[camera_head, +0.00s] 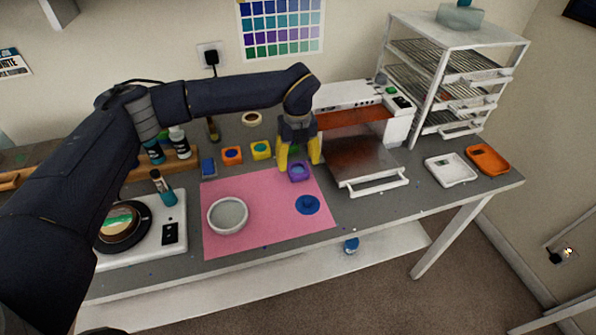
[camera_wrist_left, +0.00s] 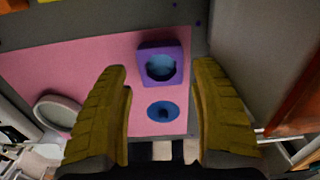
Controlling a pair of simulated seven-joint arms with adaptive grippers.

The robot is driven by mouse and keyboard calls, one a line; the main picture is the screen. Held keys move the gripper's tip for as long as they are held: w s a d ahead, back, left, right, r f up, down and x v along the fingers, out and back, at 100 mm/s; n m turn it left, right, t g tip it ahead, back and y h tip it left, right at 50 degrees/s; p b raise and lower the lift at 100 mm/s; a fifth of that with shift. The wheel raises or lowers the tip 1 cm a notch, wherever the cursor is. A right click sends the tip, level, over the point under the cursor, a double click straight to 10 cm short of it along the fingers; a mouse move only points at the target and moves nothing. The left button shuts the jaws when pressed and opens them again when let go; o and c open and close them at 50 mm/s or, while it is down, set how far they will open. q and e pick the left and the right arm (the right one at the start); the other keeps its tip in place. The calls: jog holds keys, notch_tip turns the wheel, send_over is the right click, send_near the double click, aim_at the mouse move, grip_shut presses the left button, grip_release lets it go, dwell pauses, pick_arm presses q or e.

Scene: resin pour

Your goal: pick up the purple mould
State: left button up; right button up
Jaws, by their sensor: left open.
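The purple mould (camera_head: 299,172) is a small square block with a round blue-grey hollow. It sits at the back right edge of the pink mat (camera_head: 262,236). In the left wrist view the purple mould (camera_wrist_left: 161,64) lies beyond the fingertips, between their lines. My left gripper (camera_head: 299,160) has yellow fingers and is open just above and behind the mould. In the left wrist view its fingers (camera_wrist_left: 160,75) are spread with nothing between them. I cannot tell the exact height gap. My right gripper is not in view.
A blue disc (camera_head: 307,205) and a white bowl (camera_head: 228,215) are on the mat. Yellow (camera_head: 260,150), orange (camera_head: 232,155) and blue (camera_head: 208,167) moulds stand behind it. An open oven (camera_head: 365,120) is close to the right. A scale (camera_head: 165,235) is at left.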

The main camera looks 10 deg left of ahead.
aim_at(298, 168)
pick_arm(q)
jog(key=shift+d+f, duration=0.1)
jog(key=shift+f, duration=1.65)
jog(key=shift+c, duration=0.5)
jog(key=c, duration=0.8)
